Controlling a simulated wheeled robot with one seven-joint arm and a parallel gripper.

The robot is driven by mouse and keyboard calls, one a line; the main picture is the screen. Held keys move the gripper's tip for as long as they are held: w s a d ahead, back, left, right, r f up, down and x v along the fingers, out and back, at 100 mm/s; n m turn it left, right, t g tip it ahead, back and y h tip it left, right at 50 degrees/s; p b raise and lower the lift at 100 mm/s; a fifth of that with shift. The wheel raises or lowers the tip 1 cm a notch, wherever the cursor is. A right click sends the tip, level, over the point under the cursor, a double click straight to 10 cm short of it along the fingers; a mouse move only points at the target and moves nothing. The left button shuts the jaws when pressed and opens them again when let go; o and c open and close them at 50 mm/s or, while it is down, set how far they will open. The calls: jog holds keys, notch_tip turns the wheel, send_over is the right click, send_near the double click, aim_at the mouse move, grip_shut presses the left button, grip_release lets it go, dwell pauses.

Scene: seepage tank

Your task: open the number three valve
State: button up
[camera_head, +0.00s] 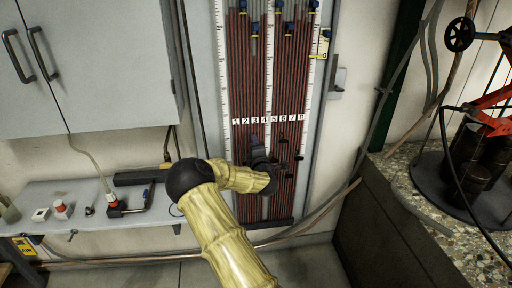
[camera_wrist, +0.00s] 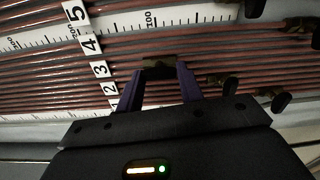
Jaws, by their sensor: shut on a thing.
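The seepage tank panel (camera_head: 232,60) stands upright ahead, with rows of dark red tubes and white number tags 1 to 8. In the wrist view the number 3 tag (camera_wrist: 100,69) sits just left of my gripper (camera_wrist: 158,78). Its two purple fingers are closed on a small dark valve (camera_wrist: 158,65) that appears in line with tag 3. In the head view my gripper (camera_head: 254,143) is at the panel just below the tags, and my wrist hides the held valve. The valve's handle angle is hard to tell.
Other dark valves (camera_wrist: 224,80) stick out close to the right of my fingers, and more show in the head view (camera_head: 298,157). A grey shelf (camera_head: 75,205) with small items is at left. A stone-topped ledge (camera_head: 400,190) is at right.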

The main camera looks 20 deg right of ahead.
jog(key=o, duration=1)
jog(key=shift+f, duration=0.1)
jog(key=p+v, duration=0.1)
jog(key=v, duration=1.6)
jog(key=shift+s, duration=0.2)
